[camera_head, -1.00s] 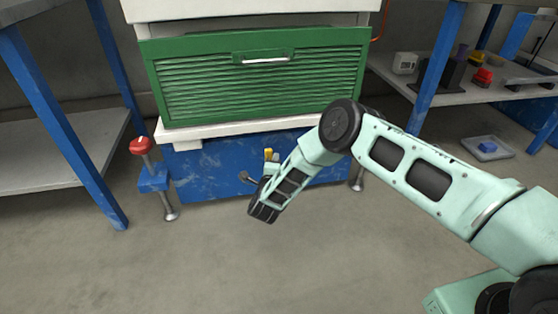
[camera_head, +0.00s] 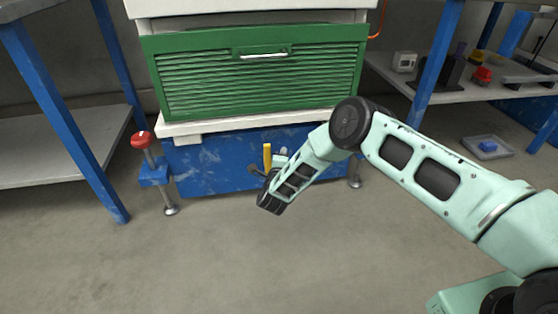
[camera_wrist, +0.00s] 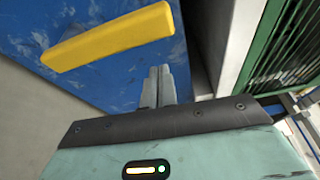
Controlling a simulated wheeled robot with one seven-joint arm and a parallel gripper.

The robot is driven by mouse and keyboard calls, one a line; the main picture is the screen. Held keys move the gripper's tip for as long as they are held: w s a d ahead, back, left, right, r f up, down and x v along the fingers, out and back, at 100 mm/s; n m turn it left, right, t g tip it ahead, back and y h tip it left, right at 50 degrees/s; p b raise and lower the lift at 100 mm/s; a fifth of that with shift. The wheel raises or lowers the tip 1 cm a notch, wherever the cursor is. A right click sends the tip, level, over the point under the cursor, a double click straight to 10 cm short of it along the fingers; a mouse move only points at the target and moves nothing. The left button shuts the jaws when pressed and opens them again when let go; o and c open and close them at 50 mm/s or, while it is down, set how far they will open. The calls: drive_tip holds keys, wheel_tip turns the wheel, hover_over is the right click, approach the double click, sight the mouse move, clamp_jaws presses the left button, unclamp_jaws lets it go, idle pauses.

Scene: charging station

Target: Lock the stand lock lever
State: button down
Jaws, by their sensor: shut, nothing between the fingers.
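In the wrist view the yellow handle (camera_wrist: 110,36) crosses the upper left at a slant, over the blue panel. My gripper (camera_wrist: 158,85) is shut and empty, its grey fingers pressed together. The fingertips appear below and right of the handle, with a visible gap in the picture. In the head view my wrist hides part of the area around the lever's base.
A green louvred cabinet front (camera_head: 260,80) sits above the stand on a white ledge (camera_head: 250,122). A red knob post (camera_head: 143,140) stands at the stand's left. Blue-framed shelves flank both sides. The floor in front is clear.

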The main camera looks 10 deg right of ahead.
drive_tip(key=p+v, duration=0.5)
drive_tip(key=v, duration=0.4)
drive_tip(key=shift+s+d, duration=0.2)
drive_tip(key=shift+s, duration=0.3)
drive_tip(key=shift+f, duration=0.1)
